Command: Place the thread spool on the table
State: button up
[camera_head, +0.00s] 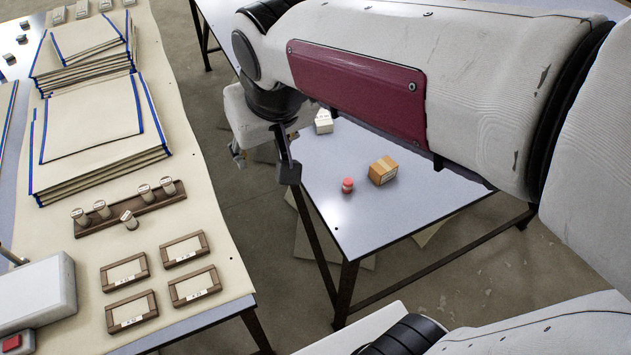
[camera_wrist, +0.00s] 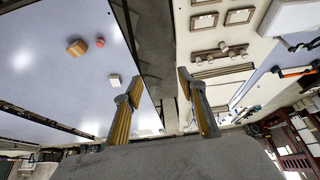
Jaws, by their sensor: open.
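A small red spool-like cylinder (camera_head: 347,185), which looks like the thread spool, stands upright on the grey-topped right table (camera_head: 385,222). It also shows as a red dot in the wrist view (camera_wrist: 100,43). My gripper (camera_head: 264,163) is above the gap between the two tables, to the left of the red spool and apart from it. In the wrist view its two fingers (camera_wrist: 158,78) are spread wide with nothing between them. My arm link hides part of the right table.
A cardboard box (camera_head: 383,170) sits just right of the spool, and a white box (camera_head: 323,122) stands farther back. The left table holds a wooden rack (camera_head: 130,208) with several small cylinders, wooden frames (camera_head: 185,249) and folded cloth stacks (camera_head: 95,125). The right table's front is clear.

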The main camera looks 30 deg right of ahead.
jog(key=s+d+f, duration=0.1)
jog(key=s+d, duration=0.1)
jog(key=s, duration=0.5)
jog(key=s+d+f, duration=0.2)
jog(key=s, duration=0.4)
jog(key=shift+s+d, duration=0.25)
jog(key=shift+s, duration=0.1)
jog(key=shift+o, duration=0.3)
